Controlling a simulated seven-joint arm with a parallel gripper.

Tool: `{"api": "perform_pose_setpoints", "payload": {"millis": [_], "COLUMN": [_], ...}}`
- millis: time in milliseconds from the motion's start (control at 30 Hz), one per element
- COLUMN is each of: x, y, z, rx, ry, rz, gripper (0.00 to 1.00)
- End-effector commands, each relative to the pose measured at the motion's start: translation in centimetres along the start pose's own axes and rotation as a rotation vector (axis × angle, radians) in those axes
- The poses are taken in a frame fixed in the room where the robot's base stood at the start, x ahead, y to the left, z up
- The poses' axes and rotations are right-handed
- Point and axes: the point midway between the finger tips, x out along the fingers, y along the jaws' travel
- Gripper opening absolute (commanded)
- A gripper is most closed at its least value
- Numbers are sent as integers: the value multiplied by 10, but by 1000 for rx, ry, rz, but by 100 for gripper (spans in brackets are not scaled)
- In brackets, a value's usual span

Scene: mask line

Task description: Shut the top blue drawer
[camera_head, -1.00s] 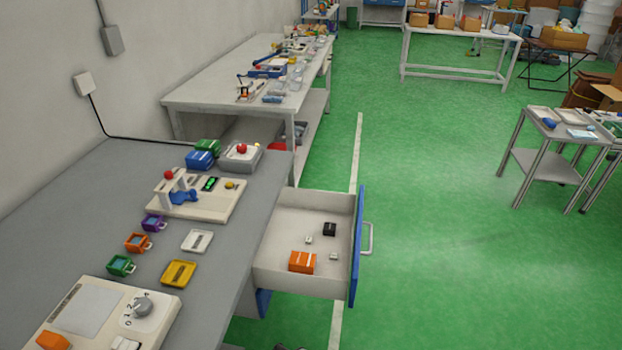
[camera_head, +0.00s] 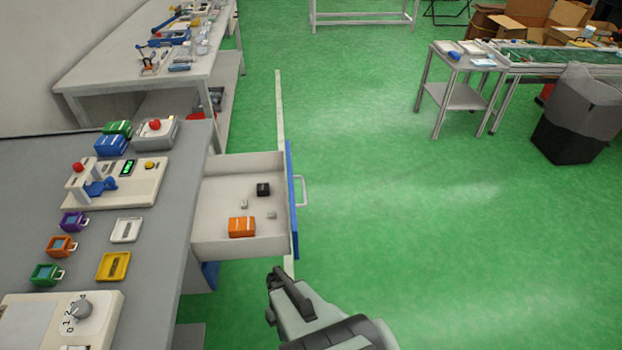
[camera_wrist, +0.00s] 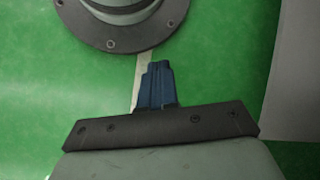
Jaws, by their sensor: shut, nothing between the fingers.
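The top drawer (camera_head: 230,215) stands pulled out from the right side of the grey workbench. Its blue front (camera_head: 292,200) faces right and carries a pale handle (camera_head: 302,191). The drawer is not visible in the wrist view.
The workbench top (camera_head: 160,235) holds a beige device (camera_head: 130,183), coloured trays and a dial panel (camera_head: 90,310). Another blue front (camera_head: 210,275) shows under the open drawer. The green floor (camera_head: 420,230) right of the drawer is clear. A dark bin (camera_head: 568,140) stands farther right.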

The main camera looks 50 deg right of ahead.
Motion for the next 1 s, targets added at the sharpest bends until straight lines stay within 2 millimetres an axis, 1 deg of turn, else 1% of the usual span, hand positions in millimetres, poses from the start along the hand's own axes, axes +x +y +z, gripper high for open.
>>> {"api": "perform_pose_setpoints", "payload": {"millis": [33, 100, 400, 467, 500, 767, 800, 867, 900, 967, 1000], "x": [-1, -4, -13, -19, -29, -110, -124, -145, -159, -181, -196], "y": [10, 22, 74, 85, 95, 146, 156, 169, 178, 186, 189], "z": [-9, -17, -44, -50, -54, -75, -78, -80, -81, -82, -82], "rx": [21, 43, 129, 148, 166, 280, 301, 330, 345, 355, 354], "ry": [10, 24, 86, 106, 130, 286, 311, 350, 375, 410, 432], "rz": [-27, -61, -189, -207, -210, -168, -161, -151, -147, -148, -154], "gripper": [0, 0, 0, 0, 0, 0, 0, 0, 0, 0, 0]}}
